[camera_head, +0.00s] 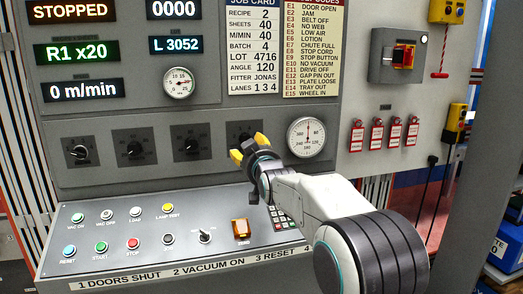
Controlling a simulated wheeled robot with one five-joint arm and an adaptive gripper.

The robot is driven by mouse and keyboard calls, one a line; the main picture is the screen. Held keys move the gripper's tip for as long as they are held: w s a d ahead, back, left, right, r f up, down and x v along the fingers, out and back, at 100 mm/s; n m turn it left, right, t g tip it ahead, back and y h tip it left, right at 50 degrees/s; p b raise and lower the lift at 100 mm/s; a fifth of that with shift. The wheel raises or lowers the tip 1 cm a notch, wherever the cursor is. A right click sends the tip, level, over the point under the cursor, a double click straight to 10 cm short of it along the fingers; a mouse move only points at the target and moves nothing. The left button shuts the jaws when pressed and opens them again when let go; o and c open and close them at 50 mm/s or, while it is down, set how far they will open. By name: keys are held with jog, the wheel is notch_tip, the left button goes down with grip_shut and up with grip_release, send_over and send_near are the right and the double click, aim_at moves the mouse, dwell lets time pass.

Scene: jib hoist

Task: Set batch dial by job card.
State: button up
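The job card (268,48) on the upper panel reads BATCH 4, along with RECIPE 2, SHEETS 40 and M/MIN 40. A row of black dials on square plates runs below: a far-left dial (79,152), a second dial (135,150), a third dial (191,144) and a right dial (243,136). Their labels are too small to read, so I cannot tell which is the batch dial. My gripper (249,148) is in front of the right dial and hides most of it. Its yellow fingertips are spread apart. Contact with the dial cannot be made out.
A round gauge (307,136) is close to the right of my gripper. The sloped console (135,262) below carries coloured buttons, a switch and an orange rocker (240,229). Red tags (376,135) hang at the right. The screen reads STOPPED (68,11).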

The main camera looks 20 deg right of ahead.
jog(key=w+p, duration=0.2)
jog(key=w, duration=0.6)
jog(key=shift+w+d+r+t+p, duration=0.15)
jog(key=shift+d+r+t+p, duration=0.15)
jog(key=shift+t, duration=0.1)
jog(key=c, duration=1.2)
